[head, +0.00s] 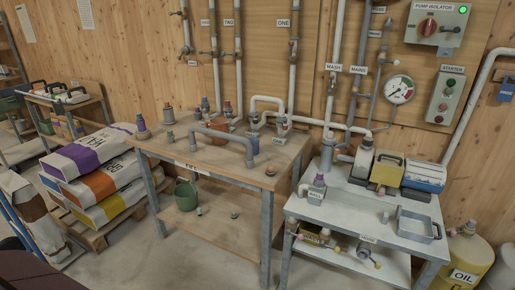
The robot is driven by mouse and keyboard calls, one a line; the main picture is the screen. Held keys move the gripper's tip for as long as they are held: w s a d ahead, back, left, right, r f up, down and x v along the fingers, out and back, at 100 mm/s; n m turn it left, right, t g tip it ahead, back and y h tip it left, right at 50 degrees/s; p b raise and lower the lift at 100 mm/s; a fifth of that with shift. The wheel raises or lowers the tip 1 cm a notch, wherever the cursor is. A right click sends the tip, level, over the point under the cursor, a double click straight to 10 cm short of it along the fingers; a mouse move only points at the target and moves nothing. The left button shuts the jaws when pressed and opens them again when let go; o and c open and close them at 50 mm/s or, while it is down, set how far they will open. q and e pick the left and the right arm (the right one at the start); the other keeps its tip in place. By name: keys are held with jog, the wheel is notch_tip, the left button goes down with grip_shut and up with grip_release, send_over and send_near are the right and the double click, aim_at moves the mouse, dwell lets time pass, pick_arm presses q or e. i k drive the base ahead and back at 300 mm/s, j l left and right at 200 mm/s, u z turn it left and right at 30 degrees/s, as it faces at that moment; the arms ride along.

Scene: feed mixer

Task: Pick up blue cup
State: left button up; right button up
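I cannot make out a blue cup for certain in the head view. Small grey, blue-grey and reddish fittings stand on the wooden bench (217,158), too small to tell apart well. Neither of my grippers shows in this view.
A grey bent pipe (222,134) stands on the wooden bench. A green bucket (187,194) sits on its lower shelf. A yellow box (388,168), a blue-and-white box (425,174) and a grey tray (417,225) occupy the metal bench. Stacked sacks (95,150) stand left.

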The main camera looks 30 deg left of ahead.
aim_at(255, 141)
jog(key=i+j+z, duration=0.1)
jog(key=j+z, duration=0.15)
jog(key=z, duration=0.25)
jog(key=j+z, duration=0.25)
jog(key=z, duration=0.2)
jog(key=j+z, duration=0.45)
jog(key=j, duration=0.65)
jog(key=j+z, duration=0.2)
jog(key=j, duration=0.85)
jog(key=k, duration=0.05)
